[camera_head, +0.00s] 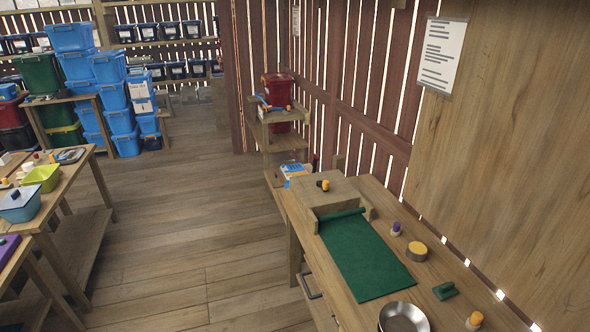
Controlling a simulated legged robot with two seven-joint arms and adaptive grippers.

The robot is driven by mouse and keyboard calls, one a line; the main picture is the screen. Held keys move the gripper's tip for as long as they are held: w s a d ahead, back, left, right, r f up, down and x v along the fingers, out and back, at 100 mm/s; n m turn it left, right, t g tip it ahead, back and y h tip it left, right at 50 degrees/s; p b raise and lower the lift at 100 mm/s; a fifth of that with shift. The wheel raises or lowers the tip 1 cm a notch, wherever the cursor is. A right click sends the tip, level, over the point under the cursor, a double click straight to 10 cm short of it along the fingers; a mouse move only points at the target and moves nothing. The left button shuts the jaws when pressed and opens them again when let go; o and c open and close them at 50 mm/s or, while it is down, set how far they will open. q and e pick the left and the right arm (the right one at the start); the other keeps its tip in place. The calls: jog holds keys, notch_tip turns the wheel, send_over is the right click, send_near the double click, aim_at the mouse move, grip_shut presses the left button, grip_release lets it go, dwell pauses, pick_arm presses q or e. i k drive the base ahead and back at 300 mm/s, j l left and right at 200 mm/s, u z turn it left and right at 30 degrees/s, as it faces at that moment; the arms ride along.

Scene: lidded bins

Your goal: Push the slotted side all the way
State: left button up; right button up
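Neither of my grippers is in view. No slotted side can be made out for certain. A red lidded bin (278,92) stands on top of a small wooden shelf stand (286,142) against the slatted wall, with small blue and orange items beside it. A wooden block or box (320,199) sits at the far end of the workbench on the right, with a small orange and dark item (323,185) on it. I cannot tell whether either has slots.
The workbench (345,293) also carries a green mat (365,262), a metal bowl (403,318), a yellow-topped round item (416,251) and a green block (445,291). Blue bins (108,97) are stacked at the back left. Tables with tubs stand at left. Open floor (180,220) lies between.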

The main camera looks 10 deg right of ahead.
aim_at(296, 167)
jog(key=i+j+u, duration=0.15)
jog(key=i, duration=0.55)
jog(key=i+j+u, duration=0.1)
jog(key=i+j, duration=0.15)
jog(key=i, duration=0.5)
jog(key=i+j+u, duration=0.15)
jog(key=i, duration=0.55)
jog(key=i+z, duration=0.1)
jog(key=i, duration=0.65)
jog(key=i+j+z, duration=0.1)
jog(key=i, duration=0.6)
jog(key=i+j+z, duration=0.1)
jog(key=i, duration=0.65)
jog(key=i+z, duration=0.1)
jog(key=i, duration=1.85)
